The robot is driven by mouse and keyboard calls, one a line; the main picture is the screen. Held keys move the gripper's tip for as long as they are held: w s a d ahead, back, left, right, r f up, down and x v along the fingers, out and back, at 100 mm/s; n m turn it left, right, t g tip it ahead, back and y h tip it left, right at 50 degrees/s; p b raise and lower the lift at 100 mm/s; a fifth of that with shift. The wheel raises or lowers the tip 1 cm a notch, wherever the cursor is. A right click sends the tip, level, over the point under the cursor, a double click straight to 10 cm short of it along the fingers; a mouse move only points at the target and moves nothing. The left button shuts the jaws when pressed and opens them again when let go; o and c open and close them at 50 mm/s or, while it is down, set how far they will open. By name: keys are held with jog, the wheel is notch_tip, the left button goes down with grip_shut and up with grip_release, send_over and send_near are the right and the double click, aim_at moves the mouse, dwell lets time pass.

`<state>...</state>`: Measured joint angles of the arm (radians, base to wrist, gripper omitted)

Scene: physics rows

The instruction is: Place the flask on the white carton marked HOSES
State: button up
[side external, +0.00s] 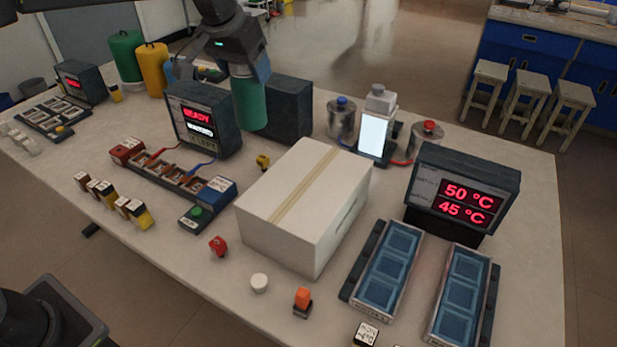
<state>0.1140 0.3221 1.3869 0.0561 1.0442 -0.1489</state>
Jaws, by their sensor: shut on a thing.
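My gripper (246,72) is shut on the green flask (251,106), a cylinder that hangs upright below the fingers. The flask is in front of a dark box and to the right of the display reading READY. The white carton (270,218) stands closed in the middle of the table, with a tan tape strip along its top. The flask is behind and left of the carton's top, apart from it in the picture. The marking on the carton's right-hand face is too small to read. The carton's top is bare.
The READY display (203,122) and a dark box (290,105) stand near the flask. A white bottle (377,115) and metal cans are behind the carton. A temperature display (462,195) and blue trays (388,262) lie to its right. Small blocks are scattered in front.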

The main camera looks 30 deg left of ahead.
jog(key=w+d+f, duration=0.1)
jog(key=d+f, duration=0.9)
jog(key=d, duration=0.2)
jog(key=shift+w+f, duration=0.2)
jog(key=shift+f, duration=0.2)
jog(key=shift+d, duration=0.1)
jog(key=shift+f, duration=0.15)
jog(key=o, duration=1.4)
jog(key=shift+o, duration=0.2)
